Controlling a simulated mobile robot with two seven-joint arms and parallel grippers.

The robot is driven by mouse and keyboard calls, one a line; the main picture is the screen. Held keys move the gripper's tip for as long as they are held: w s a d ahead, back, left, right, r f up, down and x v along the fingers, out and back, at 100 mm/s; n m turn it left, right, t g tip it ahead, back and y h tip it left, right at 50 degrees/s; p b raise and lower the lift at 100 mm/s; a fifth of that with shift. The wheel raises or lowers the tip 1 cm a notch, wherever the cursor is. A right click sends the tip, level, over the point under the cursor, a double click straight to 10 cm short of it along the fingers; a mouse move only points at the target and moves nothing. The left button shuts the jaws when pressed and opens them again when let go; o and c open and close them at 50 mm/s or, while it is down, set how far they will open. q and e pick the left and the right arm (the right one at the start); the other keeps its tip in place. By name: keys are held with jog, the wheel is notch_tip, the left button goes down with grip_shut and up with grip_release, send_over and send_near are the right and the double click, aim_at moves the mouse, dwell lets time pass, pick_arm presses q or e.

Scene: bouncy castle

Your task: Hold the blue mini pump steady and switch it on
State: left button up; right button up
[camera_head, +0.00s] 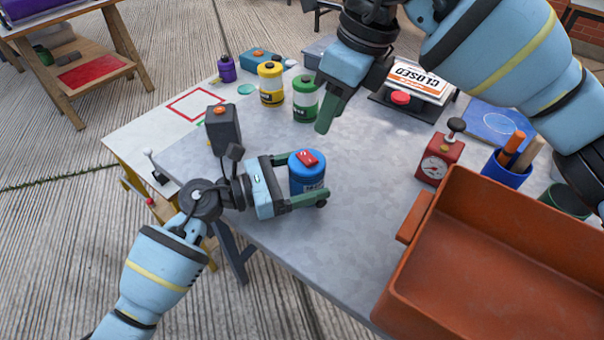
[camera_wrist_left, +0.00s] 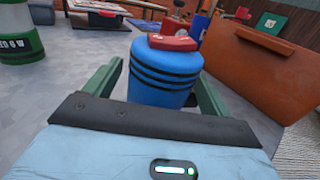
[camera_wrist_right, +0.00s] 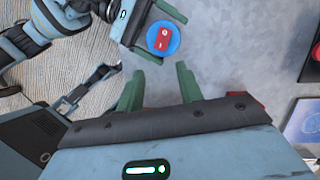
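The blue mini pump (camera_head: 307,176) stands upright on the grey table, with black bands and a red switch (camera_head: 306,158) on top. It also shows in the left wrist view (camera_wrist_left: 165,75) and in the right wrist view (camera_wrist_right: 163,38). My left gripper (camera_head: 307,180) is low at the table with one finger on each side of the pump. A narrow gap shows between the pump and one finger, so it looks open around it. My right gripper (camera_head: 327,110) is above the table, behind the pump in the head view. Its fingers (camera_wrist_right: 160,75) are apart and empty.
A dark grey box-shaped device (camera_head: 222,128) stands left of the pump. A green can (camera_head: 305,99) and yellow can (camera_head: 270,85) are behind. A red gauge device (camera_head: 438,160) and large orange bin (camera_head: 500,260) stand to the right. Bare table lies between the pump and the bin.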

pick_arm(q)
jog(key=c, duration=1.2)
pick_arm(e)
jog(key=c, duration=0.4)
jog(key=shift+r+n, duration=0.1)
jog(key=shift+n, duration=0.3)
jog(key=shift+c, duration=1.3)
jog(key=shift+r+n, duration=0.1)
jog(key=shift+n, duration=0.5)
grip_shut()
jog(key=r+n, duration=0.1)
jog(key=n, duration=0.8)
jog(key=s+a+r+n+t+h, duration=0.1)
jog(key=r+n, duration=0.1)
jog(key=n, duration=0.7)
jog(key=r+n, duration=0.2)
jog(key=n, duration=0.8)
jog(key=shift+s+a+t+h, duration=0.2)
jog(key=shift+a+t+h, duration=0.1)
jog(key=shift+t, duration=0.1)
